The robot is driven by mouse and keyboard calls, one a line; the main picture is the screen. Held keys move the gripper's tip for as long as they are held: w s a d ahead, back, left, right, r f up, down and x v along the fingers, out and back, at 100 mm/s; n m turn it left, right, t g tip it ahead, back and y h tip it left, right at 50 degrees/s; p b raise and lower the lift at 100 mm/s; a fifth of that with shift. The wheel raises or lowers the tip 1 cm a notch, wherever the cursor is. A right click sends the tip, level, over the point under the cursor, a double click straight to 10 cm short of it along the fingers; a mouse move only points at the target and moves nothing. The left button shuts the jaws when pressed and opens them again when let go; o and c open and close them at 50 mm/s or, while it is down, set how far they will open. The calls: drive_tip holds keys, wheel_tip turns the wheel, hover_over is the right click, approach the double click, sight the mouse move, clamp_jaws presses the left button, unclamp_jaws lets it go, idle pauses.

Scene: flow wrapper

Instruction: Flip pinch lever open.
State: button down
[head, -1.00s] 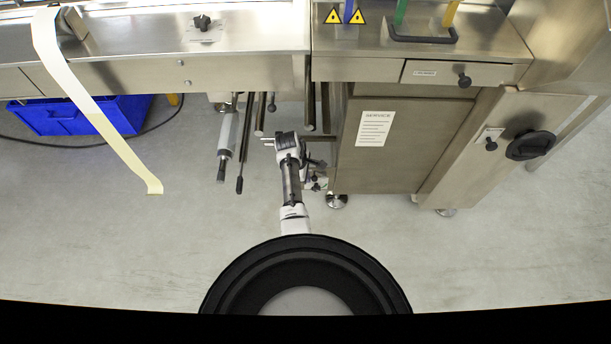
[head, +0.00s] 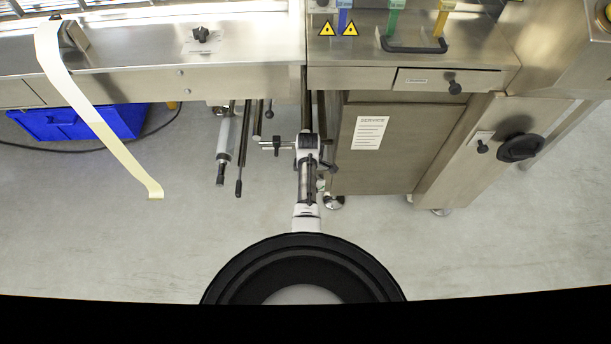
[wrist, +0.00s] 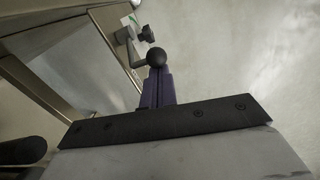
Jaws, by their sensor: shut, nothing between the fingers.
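In the wrist view, a lever with a round black ball knob (wrist: 156,58) shows just past the fingertips of my gripper (wrist: 158,72). Its grey crank arm (wrist: 134,52) runs up and left from the ball to a bracket by a black star knob (wrist: 147,33). My gripper is shut and empty, its dark purple fingers together. The fingertips overlap the lower side of the ball in the picture; I cannot tell whether they touch it. In the head view, my arm reaches up to the gap beside the service cabinet (head: 398,165), and my fingers cannot be made out clearly there.
Several rollers and rods, among them a white roller (head: 224,140), hang under the machine left of my arm. A pale film strip (head: 110,135) hangs further left, before a blue crate (head: 75,120). The floor in front is clear.

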drive_tip(key=shift+d+r+y+p, duration=0.5)
drive_tip(key=shift+d+r+y, duration=0.05)
drive_tip(key=shift+d+y, duration=0.3)
drive_tip(key=shift+d+r, duration=0.25)
drive_tip(key=shift+d, duration=1)
drive_tip(key=shift+p, duration=0.3)
wheel_tip(320, 180, up, 14)
drive_tip(key=d+p, duration=0.2)
drive_tip(key=p, duration=1)
drive_tip(key=shift+s+f, duration=0.2)
drive_tip(key=shift+s, duration=0.15)
